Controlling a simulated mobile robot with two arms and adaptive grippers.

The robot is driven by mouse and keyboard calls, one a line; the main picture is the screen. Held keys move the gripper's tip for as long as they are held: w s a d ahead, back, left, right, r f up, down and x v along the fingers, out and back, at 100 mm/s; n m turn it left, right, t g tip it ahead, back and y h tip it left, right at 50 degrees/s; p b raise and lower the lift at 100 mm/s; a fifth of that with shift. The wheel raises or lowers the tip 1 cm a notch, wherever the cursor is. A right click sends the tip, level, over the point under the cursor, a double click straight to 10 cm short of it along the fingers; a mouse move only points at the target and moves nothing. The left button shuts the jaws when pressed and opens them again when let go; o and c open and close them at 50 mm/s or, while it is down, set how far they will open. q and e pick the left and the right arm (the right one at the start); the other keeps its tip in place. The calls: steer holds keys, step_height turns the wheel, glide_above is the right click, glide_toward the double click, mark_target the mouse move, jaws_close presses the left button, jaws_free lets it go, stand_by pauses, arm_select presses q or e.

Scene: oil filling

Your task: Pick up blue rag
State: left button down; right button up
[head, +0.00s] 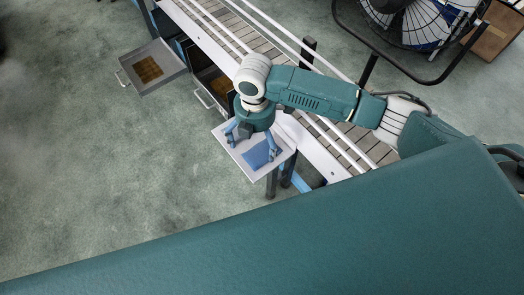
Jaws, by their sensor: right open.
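The blue rag (256,155) lies flat in a light grey tray (262,172) near the middle of the head view. My right gripper (253,142) points down over this tray, with its blue fingers spread apart. One finger is at the tray's left side and the other is near the rag's upper right edge. No rag is held between the fingers. I cannot tell how high the fingertips are above the tray. My left gripper is not in view.
A conveyor (262,42) with white rails runs diagonally behind the tray. An open drawer (153,68) with a brown-yellow item sticks out at the upper left. A large fan (424,22) stands at the upper right. The green floor (110,180) on the left is clear.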

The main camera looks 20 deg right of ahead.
mark_target(258, 149)
steer(key=f, duration=0.1)
steer(key=f+p, duration=0.1)
steer(key=f, duration=0.2)
steer(key=shift+w+d+f, duration=0.15)
steer(key=shift+d+f, duration=0.1)
steer(key=shift+f, duration=0.4)
steer(key=c, duration=1.1)
steer(key=shift+c, duration=0.2)
steer(key=shift+w+r, duration=0.1)
steer(key=shift+r, duration=0.3)
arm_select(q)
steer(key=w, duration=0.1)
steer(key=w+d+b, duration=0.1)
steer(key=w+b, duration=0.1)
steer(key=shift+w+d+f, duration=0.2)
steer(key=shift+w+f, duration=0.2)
arm_select(e)
step_height(258, 149, up, 19)
steer(key=shift+r, duration=0.15)
